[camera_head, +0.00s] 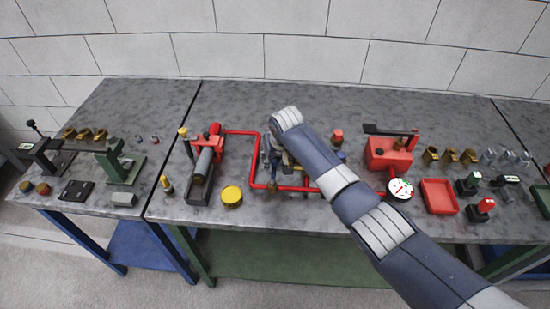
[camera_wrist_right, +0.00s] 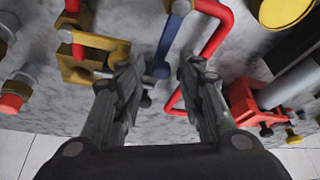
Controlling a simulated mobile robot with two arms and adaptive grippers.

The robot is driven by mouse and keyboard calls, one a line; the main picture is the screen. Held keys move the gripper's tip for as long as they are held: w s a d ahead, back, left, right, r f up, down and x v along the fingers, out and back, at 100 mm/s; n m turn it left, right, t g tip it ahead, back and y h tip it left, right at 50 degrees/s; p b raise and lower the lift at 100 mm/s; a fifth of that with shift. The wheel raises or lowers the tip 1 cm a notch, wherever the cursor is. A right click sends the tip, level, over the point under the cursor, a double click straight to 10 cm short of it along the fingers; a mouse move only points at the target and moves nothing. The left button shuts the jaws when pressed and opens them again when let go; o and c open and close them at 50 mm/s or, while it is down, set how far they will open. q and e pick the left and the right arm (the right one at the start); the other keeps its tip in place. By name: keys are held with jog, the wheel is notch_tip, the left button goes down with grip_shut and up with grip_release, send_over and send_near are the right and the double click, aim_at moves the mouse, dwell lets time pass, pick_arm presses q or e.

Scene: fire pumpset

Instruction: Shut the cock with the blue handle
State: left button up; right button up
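In the right wrist view a blue handle (camera_wrist_right: 166,48) runs as a narrow bar between the fingers of my right gripper (camera_wrist_right: 160,68). The fingers are apart, one on each side of the bar, and I see no clear contact. A brass-yellow fitting (camera_wrist_right: 85,62) sits to the left of the handle, and a bent red pipe (camera_wrist_right: 217,38) to the right. In the head view my right arm reaches over the middle of the bench to the red pipework (camera_head: 256,160). The arm covers most of the gripper and the cock there. My left gripper is not in view.
A yellow round cap (camera_head: 232,195) and a red pump with a grey cylinder (camera_head: 203,165) stand left of the pipework. A white gauge (camera_head: 400,189) and a red tray (camera_head: 439,196) lie to the right. The back strip of the bench is clear.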

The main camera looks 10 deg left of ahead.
jog(key=shift+s+r, duration=0.2)
jog(key=shift+r, duration=0.35)
jog(key=v, duration=0.6)
jog(key=shift+r, duration=0.4)
jog(key=shift+s+d, duration=0.15)
jog(key=shift+s, duration=0.05)
